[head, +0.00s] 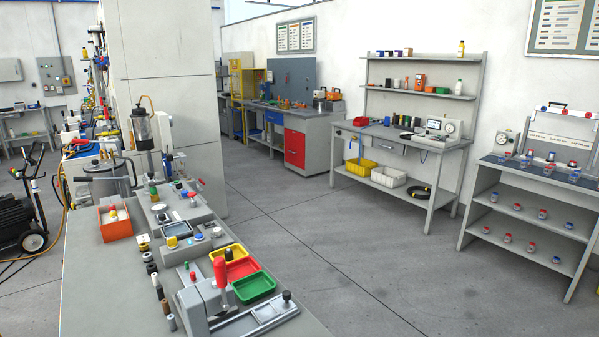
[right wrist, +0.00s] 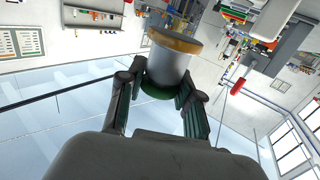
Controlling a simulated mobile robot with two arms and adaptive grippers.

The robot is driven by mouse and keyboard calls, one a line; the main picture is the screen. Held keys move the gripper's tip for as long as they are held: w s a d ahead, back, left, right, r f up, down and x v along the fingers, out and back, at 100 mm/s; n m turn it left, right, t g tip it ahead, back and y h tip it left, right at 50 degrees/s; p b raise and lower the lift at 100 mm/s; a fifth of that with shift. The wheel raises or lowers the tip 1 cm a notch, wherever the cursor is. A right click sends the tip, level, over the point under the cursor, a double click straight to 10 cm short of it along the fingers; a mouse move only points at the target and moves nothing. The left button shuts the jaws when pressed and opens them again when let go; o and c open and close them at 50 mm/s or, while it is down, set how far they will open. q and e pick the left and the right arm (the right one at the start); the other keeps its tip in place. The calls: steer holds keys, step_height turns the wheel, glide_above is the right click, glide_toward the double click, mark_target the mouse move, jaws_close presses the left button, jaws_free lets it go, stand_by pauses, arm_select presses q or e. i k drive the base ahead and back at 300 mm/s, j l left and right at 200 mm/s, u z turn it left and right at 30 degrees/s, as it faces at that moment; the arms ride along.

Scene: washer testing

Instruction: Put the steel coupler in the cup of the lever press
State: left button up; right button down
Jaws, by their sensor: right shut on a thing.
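In the right wrist view my right gripper (right wrist: 160,84) is shut on a grey cylinder (right wrist: 166,66) with a gold-brown flange and a green end. Its metal look fits the steel coupler, but I cannot be sure of its name. In the head view the lever press (head: 205,303), grey with a red handle, stands at the bench's near end. I cannot make out its cup. Neither gripper shows in the head view.
Yellow, red and green trays (head: 254,287) lie just behind the press. The floor right of the bench is clear.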

mark_target(265, 313)
steer(key=u, duration=0.5)
steer(key=i+l+u, duration=0.1)
steer(key=l+u, duration=0.15)
steer(key=u, duration=0.15)
steer(key=l+u, duration=0.25)
steer(key=u, duration=0.2)
steer(key=l+u, duration=0.25)
steer(key=u, duration=0.15)
steer(key=l+u, duration=0.3)
steer(key=u, duration=0.15)
steer(key=k+l, duration=0.1)
steer(key=l, duration=0.25)
steer(key=k+l+u, duration=0.1)
steer(key=l, duration=0.2)
steer(key=k+l+u, duration=0.1)
steer(key=l, duration=0.25)
steer(key=k+l, duration=0.15)
steer(key=l, duration=0.15)
